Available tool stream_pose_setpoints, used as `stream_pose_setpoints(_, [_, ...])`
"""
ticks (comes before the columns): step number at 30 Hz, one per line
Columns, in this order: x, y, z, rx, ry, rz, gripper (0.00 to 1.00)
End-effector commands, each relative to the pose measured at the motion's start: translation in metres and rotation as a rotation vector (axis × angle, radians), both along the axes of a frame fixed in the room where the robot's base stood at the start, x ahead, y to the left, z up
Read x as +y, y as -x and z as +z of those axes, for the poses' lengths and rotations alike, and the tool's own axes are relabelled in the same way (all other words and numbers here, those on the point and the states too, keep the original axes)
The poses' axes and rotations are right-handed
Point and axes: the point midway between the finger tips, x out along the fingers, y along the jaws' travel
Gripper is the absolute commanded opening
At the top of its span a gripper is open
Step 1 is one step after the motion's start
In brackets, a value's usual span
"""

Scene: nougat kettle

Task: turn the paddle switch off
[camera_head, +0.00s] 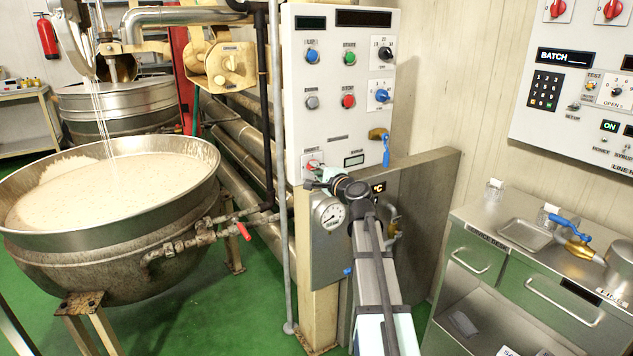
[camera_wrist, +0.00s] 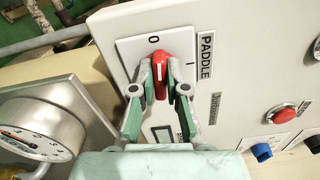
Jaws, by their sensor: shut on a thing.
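The white mark on the knob points up towards the 0. My gripper (camera_wrist: 160,82) is shut on the knob, one finger on each side. In the head view, the switch (camera_head: 313,164) is at the lower left of the white control panel (camera_head: 328,112), partly hidden by my gripper (camera_head: 318,177).
A round gauge (camera_head: 329,214) sits just below my gripper. A vertical grey pipe (camera_head: 279,150) runs left of the panel. A large kettle (camera_head: 120,262) of pale mix stands at left. A steel bench (camera_head: 465,222) stands at right.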

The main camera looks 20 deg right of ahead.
Motion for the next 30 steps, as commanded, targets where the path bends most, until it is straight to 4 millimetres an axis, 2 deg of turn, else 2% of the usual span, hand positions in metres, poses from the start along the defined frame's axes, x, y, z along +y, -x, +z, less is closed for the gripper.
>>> stream_pose_setpoints(10, [0.0001,-0.0010,-0.0009,-0.018,0.140,0.000,0.00])
stream_pose_setpoints(26, [0.0001,-0.0009,0.0006,-0.019,0.162,0.000,0.00])
stream_pose_setpoints(27, [0.0001,-0.0009,0.0005,-0.019,0.162,0.000,0.28])
stream_pose_setpoints(28, [0.0001,-0.0009,0.0005,-0.019,0.161,0.000,0.38])
stream_pose_setpoints(30, [0.0001,-0.0008,0.0003,-0.019,0.161,0.000,0.39])
